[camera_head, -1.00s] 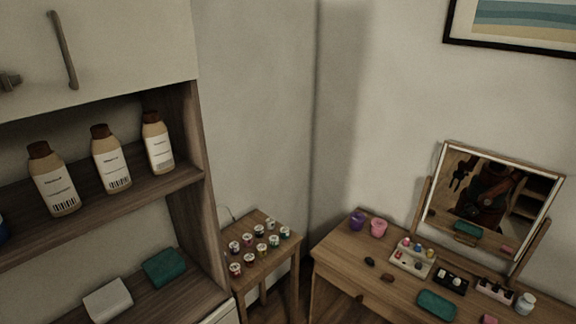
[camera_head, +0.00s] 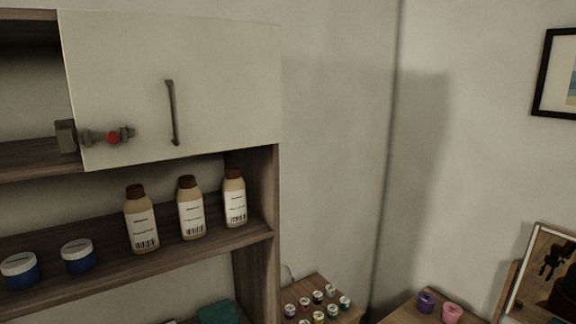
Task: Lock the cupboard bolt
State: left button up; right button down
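The cupboard (camera_head: 215,90) has a pale door at the upper left with a dark vertical handle (camera_head: 172,112). A grey bolt with a red part (camera_head: 112,137) sits at the door's lower left corner. A grey block (camera_head: 66,136) stands at the door's left edge, beside the bolt. I cannot tell whether the bolt reaches into the block. The space left of the door is open and shows dark shelves. Neither of my grippers is in view.
Below the door, a wooden shelf (camera_head: 200,253) holds brown-capped bottles (camera_head: 191,208) and blue jars (camera_head: 77,257). A small table with several little pots (camera_head: 318,317) stands at lower centre. A dressing table with purple (camera_head: 426,302) and pink cups and a mirror is at lower right.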

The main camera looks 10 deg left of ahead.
aim_at(113, 138)
jog(key=u, duration=3.35)
jog(key=k, duration=0.9)
jog(key=z, duration=1.75)
jog(key=i, duration=0.5)
jog(key=u, duration=0.05)
